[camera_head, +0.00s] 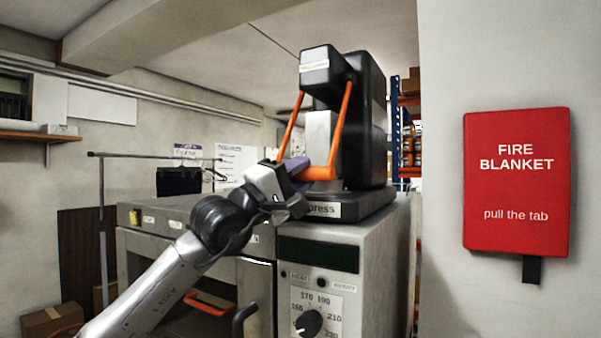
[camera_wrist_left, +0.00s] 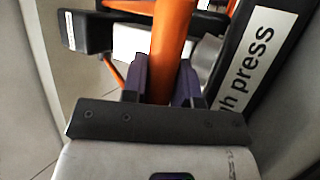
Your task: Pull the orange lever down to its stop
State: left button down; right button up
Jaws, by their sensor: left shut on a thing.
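The orange lever (camera_head: 342,128) is a U-shaped bar whose two side arms run from the black press head (camera_head: 326,70) down to a thick crossbar grip (camera_head: 316,174). The crossbar sits low, near the press base (camera_head: 322,207). My left gripper (camera_head: 296,166) comes in from the left, its purple fingers shut on the crossbar. In the left wrist view the orange bar (camera_wrist_left: 172,45) lies between the two purple fingers (camera_wrist_left: 162,80). The fingers hide part of the grip. My right gripper is not in view.
The press stands on a grey cabinet (camera_head: 376,240) with a dial (camera_head: 308,323). A grey oven-like unit (camera_head: 160,215) stands to the left. A red fire blanket case (camera_head: 516,180) hangs on the wall at right. A clothes rail (camera_head: 101,200) stands at far left.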

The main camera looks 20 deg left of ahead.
pick_arm(q)
jog(key=c, duration=1.2)
grip_release()
jog(key=shift+w+f, duration=0.25)
jog(key=shift+f, duration=0.35)
jog(key=shift+c, duration=0.2)
jog(key=o, duration=0.3)
jog(key=shift+s, duration=0.1)
jog(key=shift+o, duration=0.2)
jog(key=shift+r, duration=0.15)
jog(key=shift+s, duration=0.1)
jog(key=shift+s+a, duration=0.15)
jog(key=shift+s, duration=0.05)
jog(key=b+v, duration=0.3)
jog(key=v, duration=1)
jog(key=shift+b, duration=0.4)
jog(key=shift+s, duration=0.1)
